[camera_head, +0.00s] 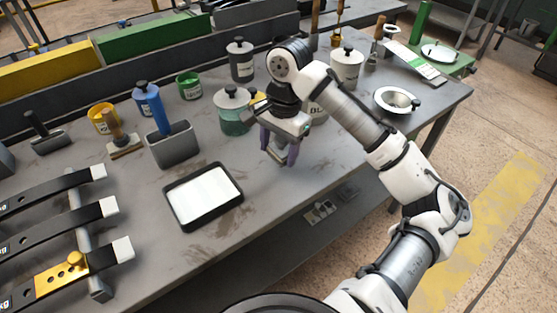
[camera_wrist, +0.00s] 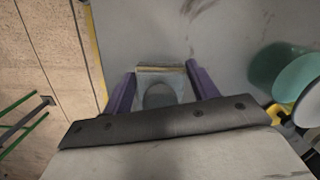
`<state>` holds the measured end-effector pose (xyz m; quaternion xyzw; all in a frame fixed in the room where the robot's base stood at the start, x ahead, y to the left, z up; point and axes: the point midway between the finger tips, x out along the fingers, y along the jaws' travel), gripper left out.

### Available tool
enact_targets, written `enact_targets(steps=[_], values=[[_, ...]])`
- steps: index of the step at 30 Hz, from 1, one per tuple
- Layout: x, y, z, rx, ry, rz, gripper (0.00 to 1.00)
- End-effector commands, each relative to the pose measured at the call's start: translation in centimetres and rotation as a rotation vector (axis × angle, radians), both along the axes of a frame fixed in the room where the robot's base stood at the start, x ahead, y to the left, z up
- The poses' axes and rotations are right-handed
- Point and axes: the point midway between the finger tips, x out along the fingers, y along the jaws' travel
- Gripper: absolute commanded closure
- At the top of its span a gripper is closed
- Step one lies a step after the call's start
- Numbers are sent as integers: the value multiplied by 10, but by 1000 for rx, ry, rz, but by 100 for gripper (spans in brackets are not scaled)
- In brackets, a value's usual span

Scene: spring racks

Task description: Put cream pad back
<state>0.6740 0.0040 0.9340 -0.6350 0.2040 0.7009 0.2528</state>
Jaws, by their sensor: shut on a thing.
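My gripper (camera_head: 279,157) hangs above the right half of the bench, just in front of the teal-and-white pot (camera_head: 234,112). Its purple fingers are shut on a small pad, taken to be the cream pad (camera_head: 276,152). In the wrist view the pad shows between the fingers as a pale cream edge (camera_wrist: 162,69) with a greyish body behind it. Its underside and most of its handle are hidden. A black tray (camera_head: 239,199) with a flat white filling lies at the front middle of the bench, left of my gripper.
A grey open holder (camera_head: 173,150) stands behind the tray. A brown-handled block (camera_head: 124,147), a blue bottle (camera_head: 147,100) and yellow and green cans stand farther left and back. Bare bench lies between tray and gripper.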

Motion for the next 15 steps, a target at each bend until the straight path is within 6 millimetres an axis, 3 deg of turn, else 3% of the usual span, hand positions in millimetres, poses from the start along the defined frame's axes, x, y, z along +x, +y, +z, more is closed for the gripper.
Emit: enact_targets(steps=[9, 15], values=[[0, 0, -39, -1, 1, 0, 60], [0, 0, -46, 0, -1, 0, 60]])
